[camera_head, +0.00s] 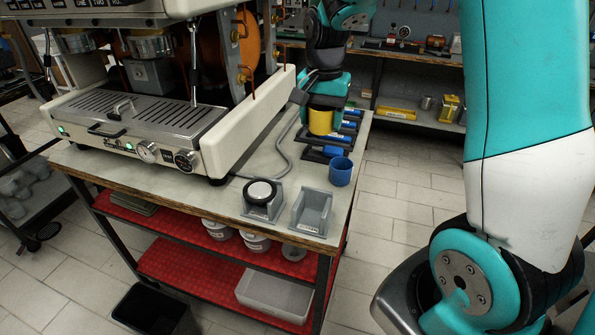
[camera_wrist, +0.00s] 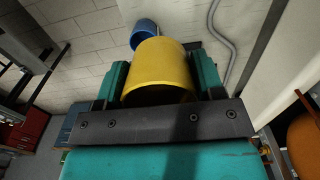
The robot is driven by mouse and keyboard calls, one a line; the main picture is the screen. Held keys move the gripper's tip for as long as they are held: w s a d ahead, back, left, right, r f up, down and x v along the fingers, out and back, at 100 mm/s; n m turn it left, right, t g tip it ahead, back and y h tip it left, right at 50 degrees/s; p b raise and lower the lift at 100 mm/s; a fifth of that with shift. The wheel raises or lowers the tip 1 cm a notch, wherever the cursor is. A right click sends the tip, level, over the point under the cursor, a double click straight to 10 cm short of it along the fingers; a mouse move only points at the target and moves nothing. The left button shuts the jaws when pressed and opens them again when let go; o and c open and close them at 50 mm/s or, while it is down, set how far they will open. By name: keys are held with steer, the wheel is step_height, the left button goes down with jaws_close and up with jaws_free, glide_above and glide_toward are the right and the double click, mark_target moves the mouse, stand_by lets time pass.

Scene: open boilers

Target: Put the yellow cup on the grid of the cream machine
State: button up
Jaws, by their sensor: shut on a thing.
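The yellow cup (camera_head: 320,122) is in my gripper, above the right part of the table in the head view. In the wrist view the yellow cup (camera_wrist: 160,72) fills the space between the two teal fingers, and my gripper (camera_wrist: 160,82) is shut on it. In the head view my gripper (camera_head: 322,108) partly hides the cup's upper part. The cream machine (camera_head: 240,130) stands on the table to the left of the cup. Its slotted metal grid (camera_head: 150,112) lies low at its front, with a dark-handled metal piece (camera_head: 122,107) on it.
A blue cup (camera_head: 341,171) stands near the table's right edge, by dark trays with blue items (camera_head: 338,138). A grey holder with a round black-rimmed piece (camera_head: 262,193) and an empty grey holder (camera_head: 311,212) sit at the front corner. A grey hose (camera_head: 275,145) runs beside the machine.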

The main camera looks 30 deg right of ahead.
step_height(320, 180, down, 18)
steer(key=p, duration=0.3)
steer(key=shift+f, duration=0.1)
steer(key=shift+f, duration=0.2)
steer(key=o, duration=0.9)
steer(key=shift+r, duration=0.1)
